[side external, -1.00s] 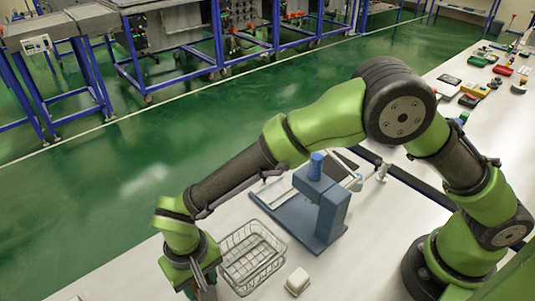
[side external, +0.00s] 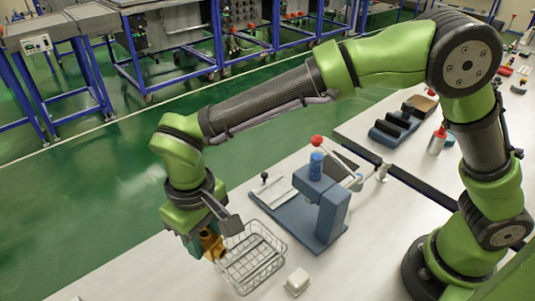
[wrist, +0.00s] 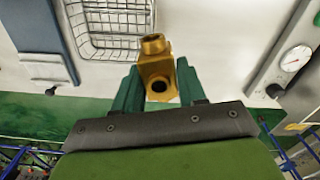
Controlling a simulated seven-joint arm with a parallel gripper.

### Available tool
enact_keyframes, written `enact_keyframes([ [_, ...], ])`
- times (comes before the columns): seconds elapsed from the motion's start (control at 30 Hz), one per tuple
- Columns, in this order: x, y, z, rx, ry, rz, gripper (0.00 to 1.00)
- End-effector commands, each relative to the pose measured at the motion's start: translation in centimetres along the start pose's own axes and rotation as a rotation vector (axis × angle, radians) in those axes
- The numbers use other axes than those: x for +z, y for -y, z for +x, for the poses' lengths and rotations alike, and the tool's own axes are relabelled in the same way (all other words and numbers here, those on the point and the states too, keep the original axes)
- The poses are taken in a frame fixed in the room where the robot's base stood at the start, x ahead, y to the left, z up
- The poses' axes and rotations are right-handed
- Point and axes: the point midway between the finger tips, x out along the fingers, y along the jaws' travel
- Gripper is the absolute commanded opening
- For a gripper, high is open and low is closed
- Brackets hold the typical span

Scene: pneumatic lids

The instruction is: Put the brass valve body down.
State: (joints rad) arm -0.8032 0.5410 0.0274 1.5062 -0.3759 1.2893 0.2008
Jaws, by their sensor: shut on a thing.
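The brass valve body (side external: 213,244) is a golden block with a round threaded port. My gripper (side external: 207,240) is shut on it and holds it above the white table, just left of the wire basket's near-left rim. In the wrist view the brass valve body (wrist: 155,66) sits between the green fingers of my gripper (wrist: 158,84), with one port facing the camera as a dark hole. Its gap to the table is hard to judge.
A wire basket (side external: 284,249) stands beside the gripper. A blue press (side external: 334,215) with a red-knobbed lever stands behind it, and a small white block (side external: 297,282) lies at the front. In the wrist view, a gauge (wrist: 295,58) is on a plate at right. The table front-left looks clear.

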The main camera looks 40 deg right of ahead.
Motion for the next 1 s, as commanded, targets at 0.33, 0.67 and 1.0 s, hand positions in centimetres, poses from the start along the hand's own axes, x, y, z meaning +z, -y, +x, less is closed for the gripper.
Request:
enact_keyframes([
  [0.33, -2.6, -14.9, -5.3, -0.001, -0.007, -0.034, 0.0],
  [0.67, -0.3, -30.6, -10.3, 0.0, -0.005, 0.144, 0.0],
  [1.0, 1.0, -35.3, -11.8, 0.0, -0.002, 0.265, 0.0],
])
